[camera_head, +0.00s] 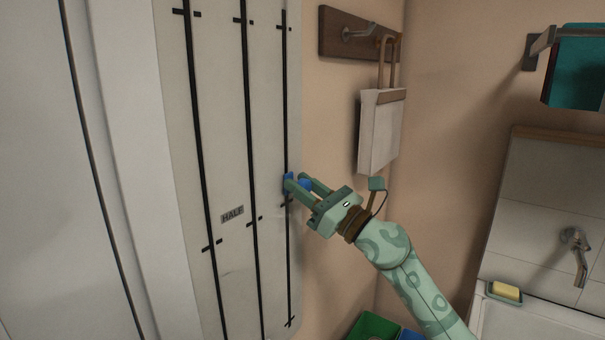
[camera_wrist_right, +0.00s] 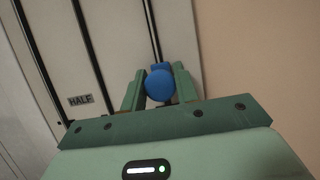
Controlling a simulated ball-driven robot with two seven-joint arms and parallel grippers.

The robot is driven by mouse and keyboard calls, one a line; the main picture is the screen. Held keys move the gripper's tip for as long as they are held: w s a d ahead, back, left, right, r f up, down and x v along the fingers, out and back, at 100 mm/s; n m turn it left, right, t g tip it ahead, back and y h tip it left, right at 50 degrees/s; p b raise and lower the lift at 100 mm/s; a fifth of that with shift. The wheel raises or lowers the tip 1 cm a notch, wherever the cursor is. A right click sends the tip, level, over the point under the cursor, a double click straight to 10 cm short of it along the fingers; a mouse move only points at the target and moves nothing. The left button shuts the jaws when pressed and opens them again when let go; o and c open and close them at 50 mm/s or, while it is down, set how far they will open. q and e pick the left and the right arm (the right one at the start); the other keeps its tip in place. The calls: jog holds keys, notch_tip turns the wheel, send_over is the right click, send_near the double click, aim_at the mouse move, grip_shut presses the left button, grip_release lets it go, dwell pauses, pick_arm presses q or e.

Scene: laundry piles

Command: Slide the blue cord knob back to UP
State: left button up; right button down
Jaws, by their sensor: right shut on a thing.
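The blue cord knob (camera_head: 305,183) sits on the rightmost of three black vertical tracks on a pale panel (camera_head: 222,120). It also shows in the right wrist view (camera_wrist_right: 159,84), between the two fingers. My right gripper (camera_head: 300,182) is shut on the knob, a little above the level of the HALF label (camera_head: 232,214). The label also shows in the right wrist view (camera_wrist_right: 80,99). The track runs on above the knob, past a short mark near the top of the picture. No UP label is in view. My left gripper is not in view.
A wooden hook rail (camera_head: 340,35) with a hanging white bag (camera_head: 380,130) is on the wall right of the panel. The panel above the knob is clear.

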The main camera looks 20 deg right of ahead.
jog(key=f+b, duration=0.7)
jog(key=f, duration=0.3)
jog(key=f+b, duration=0.7)
jog(key=f, duration=0.4)
jog(key=shift+w+a+f+b, duration=0.1)
jog(key=shift+w+b, duration=0.1)
jog(key=shift+b, duration=0.1)
notch_tip(320, 180, down, 14)
jog(key=b, duration=1.2)
jog(key=shift+f, duration=0.1)
jog(key=shift+s+f+b, duration=0.1)
jog(key=shift+f+b, duration=0.75)
jog(key=shift+f, duration=0.1)
jog(key=shift+s+f+b, duration=0.1)
jog(key=shift+f+b, duration=0.25)
jog(key=shift+b, duration=0.1)
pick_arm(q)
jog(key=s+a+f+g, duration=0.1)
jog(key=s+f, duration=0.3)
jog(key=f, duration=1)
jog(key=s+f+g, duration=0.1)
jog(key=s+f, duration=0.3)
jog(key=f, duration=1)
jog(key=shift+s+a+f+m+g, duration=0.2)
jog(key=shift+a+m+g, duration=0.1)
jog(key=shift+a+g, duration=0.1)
pick_arm(e)
jog(key=shift+r, duration=0.1)
jog(key=c, duration=1.1)
grip_release()
